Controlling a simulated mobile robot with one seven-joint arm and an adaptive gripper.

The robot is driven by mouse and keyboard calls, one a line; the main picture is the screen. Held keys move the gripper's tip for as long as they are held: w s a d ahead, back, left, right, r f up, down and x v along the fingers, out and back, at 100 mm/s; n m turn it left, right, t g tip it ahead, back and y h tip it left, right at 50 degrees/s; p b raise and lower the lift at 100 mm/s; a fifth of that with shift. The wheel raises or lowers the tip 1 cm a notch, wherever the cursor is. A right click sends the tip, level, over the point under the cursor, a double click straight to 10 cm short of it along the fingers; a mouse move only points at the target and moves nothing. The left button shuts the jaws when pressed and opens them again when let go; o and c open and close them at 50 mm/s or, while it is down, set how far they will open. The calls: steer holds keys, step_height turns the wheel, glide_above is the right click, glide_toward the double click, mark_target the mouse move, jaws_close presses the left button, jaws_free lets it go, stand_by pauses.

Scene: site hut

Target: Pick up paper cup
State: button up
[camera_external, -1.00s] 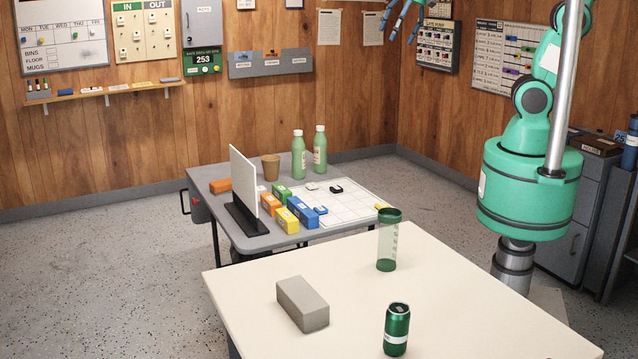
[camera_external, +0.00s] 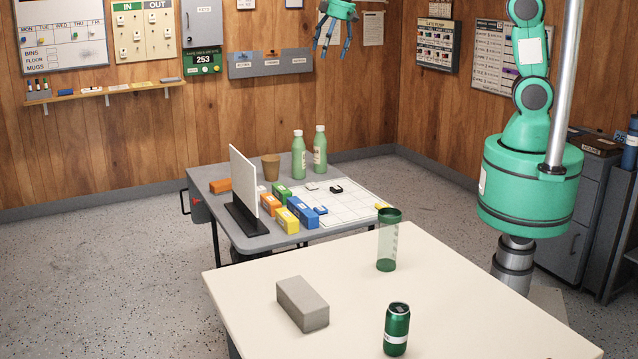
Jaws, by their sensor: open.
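The paper cup (camera_external: 271,167) is brown and stands upright on the grey table (camera_external: 222,173), near its back edge. It is behind the white upright panel and left of two green bottles. My gripper (camera_external: 332,47) hangs at the top of the view, fingers pointing down, open and empty. In the picture it is well above and to the right of the cup, apart from it.
Two green bottles (camera_external: 299,155) (camera_external: 320,149) stand right of the cup. A white panel (camera_external: 243,180) on a black foot and several coloured boxes (camera_external: 287,220) stand in front. The near cream table (camera_external: 440,285) holds a grey block (camera_external: 302,304), green can (camera_external: 397,329) and green tumbler (camera_external: 388,240).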

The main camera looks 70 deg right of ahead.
steer(key=w+d+f, duration=0.2)
steer(key=w+f, duration=1.2)
steer(key=n+g+p, duration=0.1)
steer(key=g+p, duration=0.1)
glide_toward(271, 166)
steer(key=w+d+r, duration=0.1)
steer(key=d+r, duration=0.1)
steer(key=d, duration=0.2)
steer(key=shift+r, duration=0.15)
step_height(271, 166, down, 9)
steer(key=w+b, duration=0.1)
steer(key=shift+a+r, duration=0.15)
steer(key=shift+r, duration=0.05)
steer(key=shift+w+a+f, duration=0.1)
steer(key=shift+w+f, duration=0.05)
steer(key=shift+f, duration=1.15)
steer(key=shift+w+a+f, duration=0.1)
steer(key=shift+w+f, duration=0.05)
steer(key=shift+f, duration=1.15)
steer(key=shift+c, duration=0.2)
